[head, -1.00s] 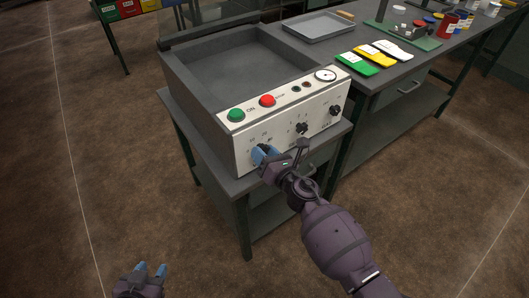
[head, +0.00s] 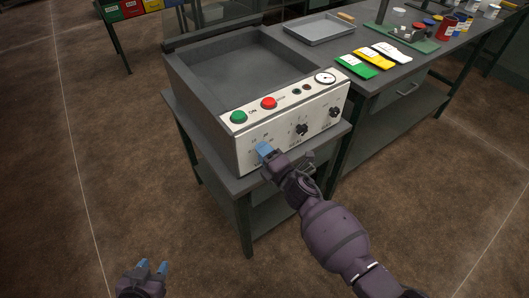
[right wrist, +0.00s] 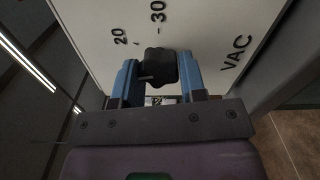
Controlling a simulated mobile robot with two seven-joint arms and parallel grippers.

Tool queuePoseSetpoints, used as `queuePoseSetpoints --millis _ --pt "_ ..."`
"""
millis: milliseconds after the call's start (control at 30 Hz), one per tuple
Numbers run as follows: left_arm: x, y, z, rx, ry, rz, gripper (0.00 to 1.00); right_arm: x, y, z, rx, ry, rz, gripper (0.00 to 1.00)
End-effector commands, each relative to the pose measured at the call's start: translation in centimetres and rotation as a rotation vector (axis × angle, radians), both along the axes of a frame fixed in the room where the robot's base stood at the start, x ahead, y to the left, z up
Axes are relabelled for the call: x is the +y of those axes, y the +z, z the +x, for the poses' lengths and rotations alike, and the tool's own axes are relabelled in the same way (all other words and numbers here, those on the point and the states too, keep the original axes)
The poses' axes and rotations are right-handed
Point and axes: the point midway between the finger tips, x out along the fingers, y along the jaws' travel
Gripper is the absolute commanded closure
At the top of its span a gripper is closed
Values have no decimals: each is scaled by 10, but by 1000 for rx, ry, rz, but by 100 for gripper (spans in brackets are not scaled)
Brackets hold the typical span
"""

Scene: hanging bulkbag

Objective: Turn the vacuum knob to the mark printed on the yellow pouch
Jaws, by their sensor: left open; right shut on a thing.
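The black vacuum knob (right wrist: 160,66) sits on the white front panel, next to the letters VAC and the printed numbers 20 and 30. My right gripper (right wrist: 157,78) is shut on it, with one blue finger on each side. A pale line shows on the knob, toward its left in the right wrist view. In the head view my right gripper (head: 264,150) hides this knob at the panel's lower left. The yellow pouch (head: 372,56) lies on the bench; its print is too small to read. My left gripper (head: 152,267) is open and empty over the floor.
The panel (head: 290,117) also carries a green button (head: 239,117), a red button (head: 269,103), two other black knobs and a gauge (head: 325,78). Green (head: 351,67) and white (head: 390,49) pouches flank the yellow one. The floor at left is clear.

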Motion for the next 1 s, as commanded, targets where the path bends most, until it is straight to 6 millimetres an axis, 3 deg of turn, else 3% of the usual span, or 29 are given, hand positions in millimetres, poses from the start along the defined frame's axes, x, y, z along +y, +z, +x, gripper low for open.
queuePoseSetpoints --millis 233,1000 --pt "1 2 -5 10 5 0 57 0 3 1 136 -1 186 85" --pt "-1 38 11 -36 1 -1 57 -2 6 1 566 -1 778 85"
